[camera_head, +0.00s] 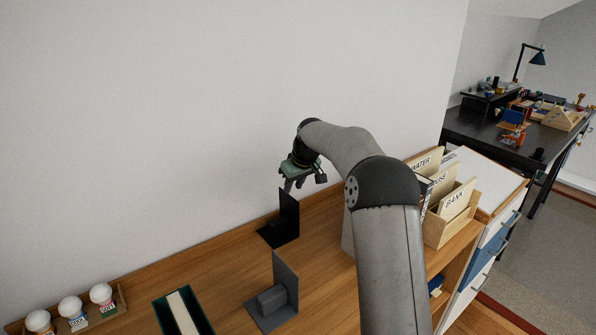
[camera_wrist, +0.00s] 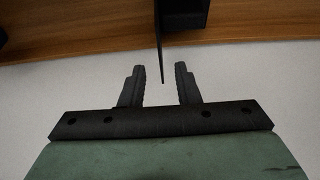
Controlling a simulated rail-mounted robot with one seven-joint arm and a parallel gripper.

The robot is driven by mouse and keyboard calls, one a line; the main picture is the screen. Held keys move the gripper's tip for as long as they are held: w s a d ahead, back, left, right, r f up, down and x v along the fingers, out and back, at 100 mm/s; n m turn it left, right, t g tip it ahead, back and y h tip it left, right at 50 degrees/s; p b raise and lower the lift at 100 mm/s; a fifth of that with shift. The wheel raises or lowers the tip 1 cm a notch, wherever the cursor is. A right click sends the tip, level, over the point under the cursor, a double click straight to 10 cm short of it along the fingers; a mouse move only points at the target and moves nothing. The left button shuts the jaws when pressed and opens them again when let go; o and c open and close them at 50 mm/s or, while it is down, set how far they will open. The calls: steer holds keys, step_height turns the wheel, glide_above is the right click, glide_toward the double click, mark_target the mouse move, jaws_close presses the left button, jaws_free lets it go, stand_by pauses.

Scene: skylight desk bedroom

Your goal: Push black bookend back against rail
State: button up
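The black bookend (camera_head: 289,212) stands upright on the wooden desk top near the wall, with its flat base on the wood. My gripper (camera_head: 292,186) is just above its upright plate, pointing down. A thin wooden edge (camera_head: 208,248) runs along the desk's back by the wall; I cannot clearly make out a separate rail.
A grey bookend (camera_head: 287,282) stands nearer the front. A dark green open box (camera_head: 200,318) and a tray of white-topped jars (camera_head: 122,297) are to the left. A wooden file holder (camera_head: 437,232) stands to the right, beyond my arm. The wall (camera_head: 200,130) is close behind.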

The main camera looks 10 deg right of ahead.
mark_target(288, 202)
steer(key=p+x, duration=0.2)
steer(key=x, duration=0.7)
steer(key=shift+w+f, duration=0.15)
steer(key=shift+f, duration=0.15)
jaws_close()
stand_by(0.9)
jaws_free()
